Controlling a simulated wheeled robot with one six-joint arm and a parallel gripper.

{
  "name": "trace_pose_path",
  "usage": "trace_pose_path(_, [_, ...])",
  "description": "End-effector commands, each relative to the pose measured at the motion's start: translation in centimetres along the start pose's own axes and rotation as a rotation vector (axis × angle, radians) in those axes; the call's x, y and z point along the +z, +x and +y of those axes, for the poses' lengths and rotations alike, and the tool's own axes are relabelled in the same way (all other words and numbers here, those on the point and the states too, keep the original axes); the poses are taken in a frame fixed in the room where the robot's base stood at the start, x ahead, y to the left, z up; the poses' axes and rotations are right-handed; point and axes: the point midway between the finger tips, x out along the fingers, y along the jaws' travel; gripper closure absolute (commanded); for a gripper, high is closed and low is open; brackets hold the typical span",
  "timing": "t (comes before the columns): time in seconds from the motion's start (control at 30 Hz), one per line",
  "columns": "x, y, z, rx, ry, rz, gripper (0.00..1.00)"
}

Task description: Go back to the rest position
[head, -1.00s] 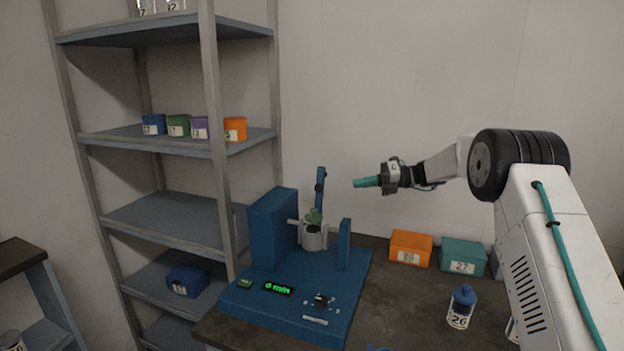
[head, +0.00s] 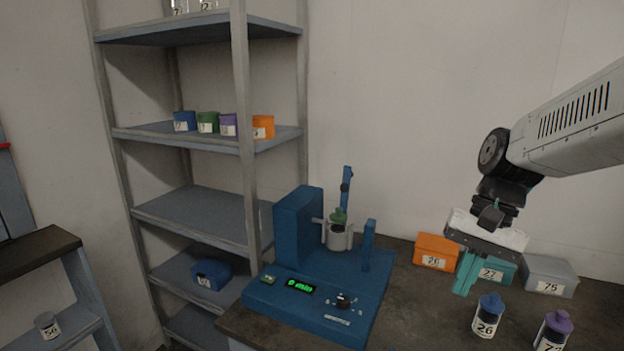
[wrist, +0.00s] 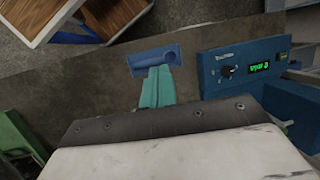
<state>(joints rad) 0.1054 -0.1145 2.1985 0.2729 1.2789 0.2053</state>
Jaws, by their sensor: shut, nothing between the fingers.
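My gripper (head: 464,275) has teal fingers and hangs pointing down over the right part of the bench, in front of the teal box. It also shows in the wrist view (wrist: 157,80), with its fingers together and nothing between them. A grey cup with a green top (head: 338,234) sits in the shaker.
Boxes in orange (head: 436,252), teal (head: 497,270) and grey (head: 549,277) stand along the bench's back. Bottles with blue (head: 488,315) and purple (head: 553,331) caps stand in front. A shelf rack (head: 190,215) is on the left. A blue tray-like piece (wrist: 155,58) lies beyond my fingertips.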

Motion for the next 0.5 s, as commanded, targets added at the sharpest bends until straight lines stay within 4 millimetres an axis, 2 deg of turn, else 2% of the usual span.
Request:
trace_pose_path(0.03, [2.0, 0.0, 1.1, 0.033, -0.07, 0.031, 1.0])
trace_pose_path(0.2, [7.3, 0.9, 4.9, 0.151, -0.276, 0.121, 1.0])
trace_pose_path(0.4, [11.9, 1.8, 8.2, 0.236, -0.383, 0.23, 1.0])
trace_pose_path(0.5, [13.3, 1.9, 8.7, 0.239, -0.403, 0.277, 1.0])
